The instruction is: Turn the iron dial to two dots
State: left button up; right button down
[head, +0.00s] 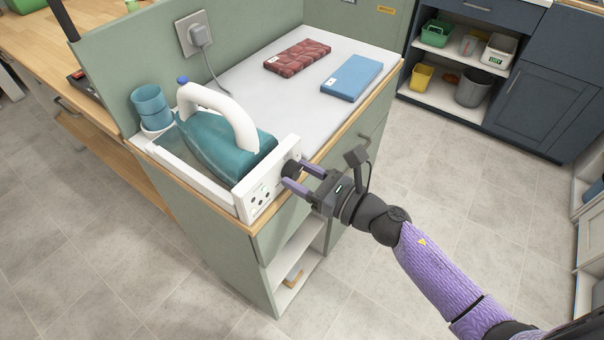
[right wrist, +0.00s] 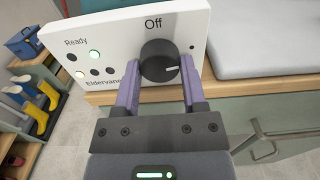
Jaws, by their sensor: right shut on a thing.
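The teal iron (head: 215,140) with a white handle rests in its white station on the counter. The station's front panel (head: 262,194) carries the black iron dial (head: 291,168). In the right wrist view the dial (right wrist: 158,58) has the word "Off" above it, and its white pointer mark faces right, away from "Off". A small dark mark shows on the panel right of the dial; I cannot tell if it is dots. My right gripper (head: 296,178) is shut on the dial, one purple finger on each side. My left gripper is out of view.
A blue cup (head: 151,107) stands left of the iron. A plug (head: 201,36) sits in the wall socket.

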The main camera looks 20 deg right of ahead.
jog(key=shift+m, duration=0.3)
jog(key=m+p, duration=0.1)
jog(key=m, duration=0.2)
jog(key=m+p, duration=0.1)
jog(key=m, duration=0.3)
jog(key=shift+m, duration=0.3)
jog(key=m+p, duration=0.2)
jog(key=m, duration=0.2)
jog(key=shift+r, duration=0.1)
jog(key=shift+s+m+p, duration=0.1)
jog(key=shift+m+p, duration=0.3)
jog(key=shift+m, duration=1.3)
jog(key=shift+c, duration=0.7)
grip_release()
